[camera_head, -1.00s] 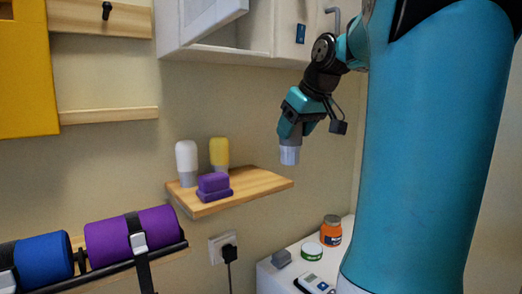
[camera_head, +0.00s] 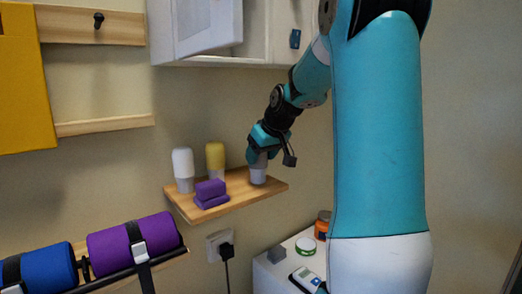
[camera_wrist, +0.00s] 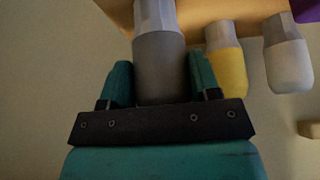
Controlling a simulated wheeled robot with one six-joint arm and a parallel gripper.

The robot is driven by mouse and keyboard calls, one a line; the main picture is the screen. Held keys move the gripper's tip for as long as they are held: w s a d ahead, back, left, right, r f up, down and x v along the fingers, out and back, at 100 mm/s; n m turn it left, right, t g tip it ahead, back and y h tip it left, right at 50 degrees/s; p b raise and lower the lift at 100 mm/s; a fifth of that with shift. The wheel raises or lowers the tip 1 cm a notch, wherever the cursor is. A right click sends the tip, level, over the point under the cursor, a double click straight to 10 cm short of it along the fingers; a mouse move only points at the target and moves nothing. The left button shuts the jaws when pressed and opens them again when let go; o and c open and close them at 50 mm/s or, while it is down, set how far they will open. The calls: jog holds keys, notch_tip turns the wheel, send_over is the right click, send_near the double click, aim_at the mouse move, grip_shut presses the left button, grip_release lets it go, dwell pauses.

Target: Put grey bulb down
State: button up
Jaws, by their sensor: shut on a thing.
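The grey bulb (camera_wrist: 160,66) is between the two fingers of my gripper (camera_wrist: 160,82) in the wrist view, with its pale end pointing away from the palm. In the head view my gripper (camera_head: 258,158) points down over the right part of the wooden shelf (camera_head: 235,204). The bulb's pale end (camera_head: 258,176) is at the shelf top there. I cannot tell for sure whether it touches the wood. My gripper is shut on the bulb's grey part, which is mostly hidden by the fingers in the head view.
A white bulb (camera_head: 183,165) and a yellow bulb (camera_head: 215,157) stand at the shelf's back left. Purple blocks (camera_head: 210,189) lie at its front. A white cabinet (camera_head: 260,40) hangs above. An orange jar (camera_head: 322,226) and a green-rimmed tin (camera_head: 306,245) are on the white surface below.

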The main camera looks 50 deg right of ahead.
jog(key=shift+f, duration=0.1)
jog(key=shift+f+b, duration=0.2)
jog(key=shift+b, duration=0.1)
jog(key=o, duration=1.1)
jog(key=shift+r, duration=0.1)
